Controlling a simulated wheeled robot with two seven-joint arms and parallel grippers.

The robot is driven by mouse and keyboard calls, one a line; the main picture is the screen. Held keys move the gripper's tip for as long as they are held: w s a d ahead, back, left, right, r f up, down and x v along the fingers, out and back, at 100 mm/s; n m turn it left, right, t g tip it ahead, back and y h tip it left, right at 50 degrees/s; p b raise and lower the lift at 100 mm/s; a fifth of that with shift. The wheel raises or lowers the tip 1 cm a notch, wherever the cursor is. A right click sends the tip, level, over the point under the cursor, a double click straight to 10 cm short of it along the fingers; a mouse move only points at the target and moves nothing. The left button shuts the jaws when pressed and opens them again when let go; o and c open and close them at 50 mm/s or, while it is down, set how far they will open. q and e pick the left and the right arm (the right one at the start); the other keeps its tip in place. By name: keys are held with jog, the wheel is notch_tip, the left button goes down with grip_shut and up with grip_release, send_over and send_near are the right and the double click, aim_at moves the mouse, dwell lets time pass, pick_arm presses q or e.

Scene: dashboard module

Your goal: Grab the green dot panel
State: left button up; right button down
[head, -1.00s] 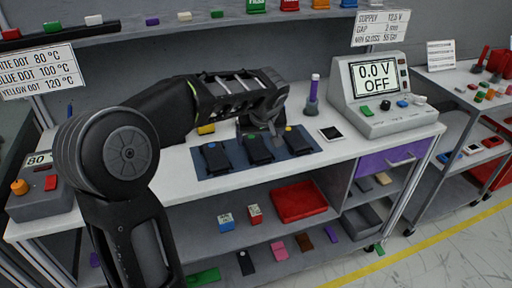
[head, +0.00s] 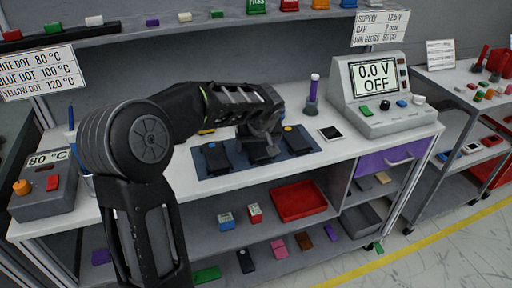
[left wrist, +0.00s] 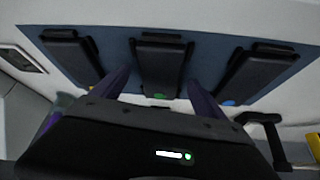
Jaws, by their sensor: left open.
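The green dot panel (left wrist: 161,62) is the dark middle one of three panels on a blue mat (left wrist: 111,44). Its green dot shows at its near end in the left wrist view. In the head view my left gripper covers much of this panel (head: 262,157). My left gripper (left wrist: 159,77) is open, its two fingers apart on either side of the panel's dotted end in the picture. I cannot tell whether they touch it. The gripper also shows over the middle of the mat in the head view (head: 268,143). My right gripper is not in view.
A blue dot panel (head: 215,157) lies left of the middle one and a yellow dot panel (head: 297,140) right of it, both close by. A purple-topped holder (head: 312,95) and a power supply (head: 381,95) stand behind at right. A heater box (head: 42,190) sits left.

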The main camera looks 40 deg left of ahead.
pick_arm(q)
jog(key=c, duration=1.5)
